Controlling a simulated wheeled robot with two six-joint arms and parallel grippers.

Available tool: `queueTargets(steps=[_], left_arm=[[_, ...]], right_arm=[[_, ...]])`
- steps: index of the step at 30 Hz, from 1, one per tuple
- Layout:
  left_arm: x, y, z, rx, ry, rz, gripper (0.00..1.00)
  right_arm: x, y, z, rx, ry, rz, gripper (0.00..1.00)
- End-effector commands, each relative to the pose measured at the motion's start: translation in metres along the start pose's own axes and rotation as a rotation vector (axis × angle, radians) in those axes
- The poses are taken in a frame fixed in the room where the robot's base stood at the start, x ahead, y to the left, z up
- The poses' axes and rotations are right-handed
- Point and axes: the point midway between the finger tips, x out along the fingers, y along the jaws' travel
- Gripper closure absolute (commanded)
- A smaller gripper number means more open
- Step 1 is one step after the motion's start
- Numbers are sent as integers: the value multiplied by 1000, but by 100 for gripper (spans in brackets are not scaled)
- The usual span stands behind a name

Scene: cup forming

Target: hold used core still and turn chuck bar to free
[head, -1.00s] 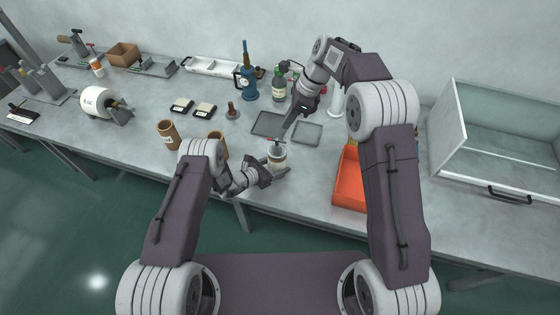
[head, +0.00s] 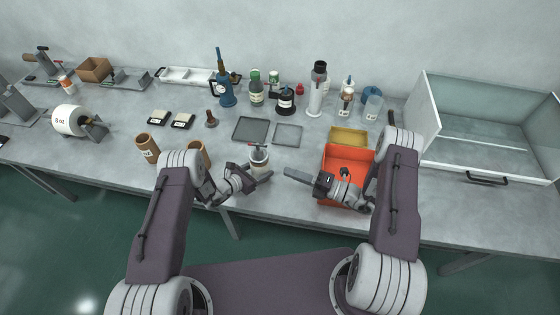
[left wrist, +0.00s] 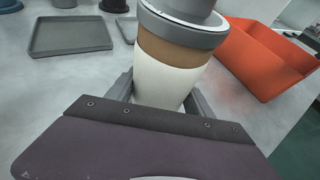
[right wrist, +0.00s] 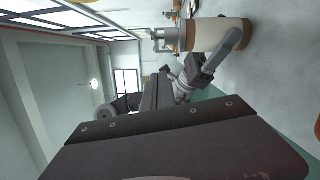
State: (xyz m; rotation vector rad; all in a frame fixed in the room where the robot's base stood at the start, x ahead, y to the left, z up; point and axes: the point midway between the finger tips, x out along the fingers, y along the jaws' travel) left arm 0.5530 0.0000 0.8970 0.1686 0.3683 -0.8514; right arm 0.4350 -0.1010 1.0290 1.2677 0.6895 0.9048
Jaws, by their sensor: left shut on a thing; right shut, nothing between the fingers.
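The used core (head: 259,161) stands near the table's front edge. In the left wrist view it (left wrist: 170,72) has a pale lower part, a brown band and a grey collar on top. My left gripper (head: 262,176) is shut around its lower part. The chuck bar (head: 257,146) sits on top of the core in the head view and also shows at the core's end in the right wrist view (right wrist: 163,38). My right gripper (head: 289,173) is shut and empty, apart from the core, to its right. The right wrist view shows the core (right wrist: 208,36) sideways.
An orange bin (head: 340,153) stands right of the core, behind and under my right wrist. Two flat grey trays (head: 251,129) (head: 288,135) lie behind the core. Brown cups (head: 148,149) stand to the left. Bottles (head: 256,92) and a glass-walled box (head: 480,130) are farther back and right.

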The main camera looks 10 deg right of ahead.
Motion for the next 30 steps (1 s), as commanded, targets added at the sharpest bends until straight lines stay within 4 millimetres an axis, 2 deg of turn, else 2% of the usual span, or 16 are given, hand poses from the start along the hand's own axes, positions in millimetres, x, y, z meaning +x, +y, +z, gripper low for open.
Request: queueTargets(steps=[9,13,15,19,30], left_arm=[[0,0,1,1,-2,0,84],[0,0,1,1,-2,0,84],[0,0,1,1,-2,0,84],[0,0,1,1,-2,0,84],[0,0,1,1,-2,0,84]], right_arm=[[69,1,-2,-3,9,3,100],[93,1,1,-5,6,3,100],[94,1,16,-7,1,2,100],[98,1,31,-5,3,2,100],[99,1,38,-2,4,1,100]])
